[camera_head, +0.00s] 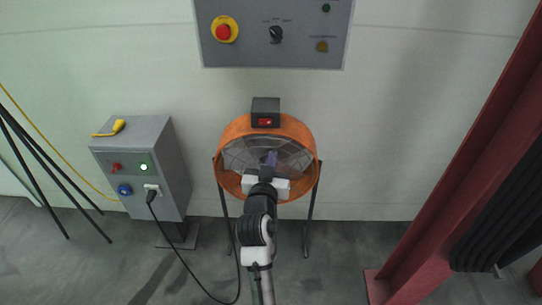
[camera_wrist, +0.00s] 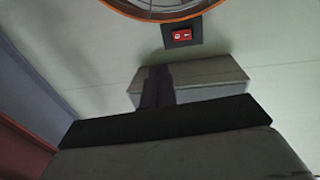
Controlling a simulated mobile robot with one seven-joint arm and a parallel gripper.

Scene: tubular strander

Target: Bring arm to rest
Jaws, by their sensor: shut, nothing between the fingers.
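My arm reaches up from the bottom middle of the head view, in front of an orange drum fan (camera_head: 232,131). My gripper (camera_head: 270,158) is at its far end, overlapping the fan's grille in the picture. I cannot tell the gap between them. In the wrist view my gripper (camera_wrist: 157,86) shows as dark fingers close together, shut and empty. The fan's orange rim (camera_wrist: 165,18) and its red switch (camera_wrist: 182,37) show above them there, apart from the fingers.
A grey panel (camera_head: 300,54) with a red emergency button (camera_head: 223,32) is above the fan. A grey cabinet (camera_head: 140,153) with a plugged-in black cable (camera_head: 182,262) stands at left. A dark tripod (camera_head: 38,165) is farther left. A red steel column (camera_head: 470,150) stands at right.

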